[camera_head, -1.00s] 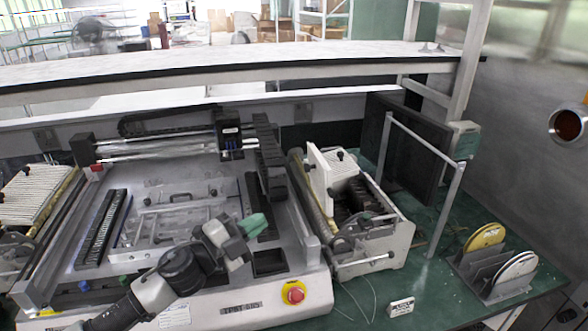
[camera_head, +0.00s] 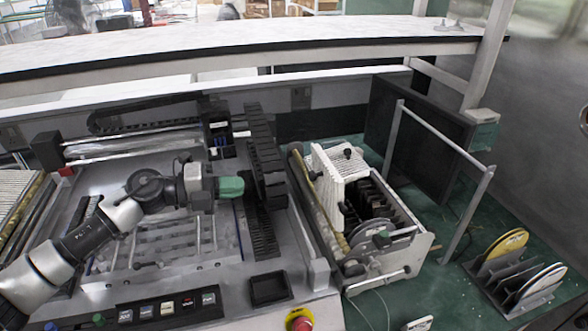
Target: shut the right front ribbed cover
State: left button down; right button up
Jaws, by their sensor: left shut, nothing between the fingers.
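The right front ribbed cover (camera_head: 334,176) is a white ribbed panel with dark knobs. It stands raised and tilted at the back left of the feeder unit (camera_head: 408,258), right of the machine. Dark slots and reels show uncovered in the unit in front of it. My left gripper (camera_head: 238,187), with green fingertips, is shut and empty. It hangs over the machine bed, left of the cover and apart from it, with the dark cable chain between them. My right gripper is out of view.
The black cable chain (camera_head: 266,158) stands between my left gripper and the cover. A metal frame with a dark panel (camera_head: 425,135) rises behind the unit. A reel rack (camera_head: 515,272) stands at the right. A red button (camera_head: 300,321) sits at the machine's front edge.

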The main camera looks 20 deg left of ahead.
pick_arm(q)
jog(key=s+d+r+p+x, duration=0.1)
jog(key=p+x, duration=0.2)
jog(key=x, duration=0.3)
jog(key=p, duration=0.2)
send_near(324, 191)
jog(key=w+d+r, duration=0.2)
jog(key=d, duration=0.1)
jog(key=shift+w+r, duration=0.35)
jog(key=shift+r, duration=0.05)
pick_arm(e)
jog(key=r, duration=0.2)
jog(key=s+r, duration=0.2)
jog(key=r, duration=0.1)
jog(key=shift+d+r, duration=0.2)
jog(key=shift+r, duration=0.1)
pick_arm(q)
jog(key=shift+a+p, duration=0.15)
jog(key=shift+p, duration=0.15)
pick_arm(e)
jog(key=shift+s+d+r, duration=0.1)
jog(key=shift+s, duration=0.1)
